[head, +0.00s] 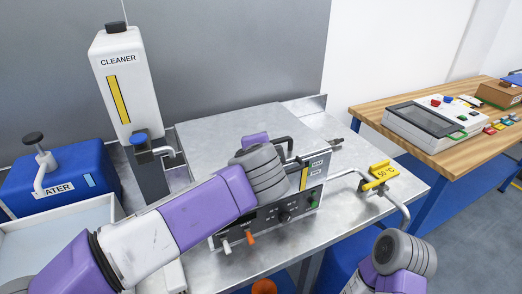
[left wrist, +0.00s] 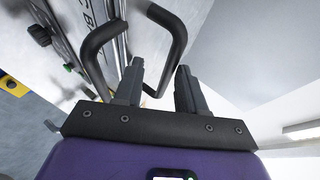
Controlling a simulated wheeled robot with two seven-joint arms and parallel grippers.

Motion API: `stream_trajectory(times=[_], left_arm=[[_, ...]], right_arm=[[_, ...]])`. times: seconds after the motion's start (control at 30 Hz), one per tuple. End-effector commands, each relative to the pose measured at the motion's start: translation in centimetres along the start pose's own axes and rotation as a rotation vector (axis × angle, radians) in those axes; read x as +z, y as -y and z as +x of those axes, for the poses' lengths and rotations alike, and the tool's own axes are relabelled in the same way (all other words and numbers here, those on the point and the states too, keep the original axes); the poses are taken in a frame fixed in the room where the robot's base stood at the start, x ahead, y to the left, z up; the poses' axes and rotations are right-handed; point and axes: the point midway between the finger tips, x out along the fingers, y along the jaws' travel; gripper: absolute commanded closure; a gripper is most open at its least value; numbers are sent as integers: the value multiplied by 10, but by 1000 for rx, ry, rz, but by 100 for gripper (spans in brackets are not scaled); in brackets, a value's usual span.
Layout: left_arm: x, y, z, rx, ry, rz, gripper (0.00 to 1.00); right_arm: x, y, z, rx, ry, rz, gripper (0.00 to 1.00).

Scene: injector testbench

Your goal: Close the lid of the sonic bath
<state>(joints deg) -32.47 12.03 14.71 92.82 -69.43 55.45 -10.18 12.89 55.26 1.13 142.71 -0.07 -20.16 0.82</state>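The sonic bath is a metal box with a black control panel (head: 285,214) in the middle of the head view. Its pale grey lid (head: 225,124) appears to lie roughly flat over the top; my left arm covers its front, so I cannot tell whether it is fully shut. A dark bent handle (head: 287,144) shows at the right of the lid. In the left wrist view, my left gripper (left wrist: 158,88) has its two fingers apart, with a dark handle loop (left wrist: 178,35) close by them; contact is unclear. My right gripper's fingers are out of view.
A white cleaner bottle (head: 125,80) and a blue water container (head: 65,183) stand at the left. A wooden table (head: 377,110) with a device stands further right.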

Motion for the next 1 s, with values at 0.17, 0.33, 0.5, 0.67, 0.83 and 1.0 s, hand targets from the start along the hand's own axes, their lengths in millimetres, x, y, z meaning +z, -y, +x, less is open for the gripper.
stream_trajectory(times=[0.17, 0.33, 0.5, 0.67, 0.83, 1.0], left_arm=[[-2, -3, -34, 7, -2, 3, 60], [-1, -1, -59, 2, -3, 0, 60], [-2, -1, -68, 0, -5, 0, 60], [-2, -1, -69, -2, -6, -1, 60], [-2, 0, -69, -2, -6, -1, 60], [-2, 0, -69, -3, -7, -1, 60]], right_arm=[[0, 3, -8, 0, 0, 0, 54], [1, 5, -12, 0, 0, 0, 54], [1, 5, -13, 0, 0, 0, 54], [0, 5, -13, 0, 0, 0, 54], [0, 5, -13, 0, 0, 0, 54], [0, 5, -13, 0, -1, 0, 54]])
